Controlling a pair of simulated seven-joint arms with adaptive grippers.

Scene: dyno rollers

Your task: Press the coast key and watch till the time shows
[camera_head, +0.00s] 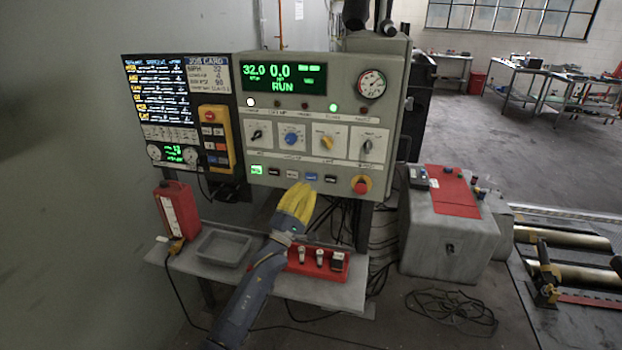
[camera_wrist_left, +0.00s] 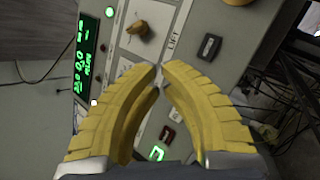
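The grey control panel (camera_head: 318,100) has a row of small keys along its lower edge. The leftmost key (camera_head: 257,170) is lit green, and a blue key (camera_head: 311,177) sits right of the middle. The labels are too small to tell which is the coast key. The green display (camera_head: 285,77) reads 32.0, 0.0 and RUN. My left gripper (camera_head: 302,187) has yellow fingers just below the key row; I cannot tell whether they touch it. In the left wrist view its fingertips (camera_wrist_left: 161,67) meet with nothing held, and the lit green key (camera_wrist_left: 157,153) shows between the fingers. My right gripper is out of view.
A red emergency button (camera_head: 361,185) sits at the panel's lower right. Cables hang behind. A job-card screen (camera_head: 160,92) stands left of the panel.

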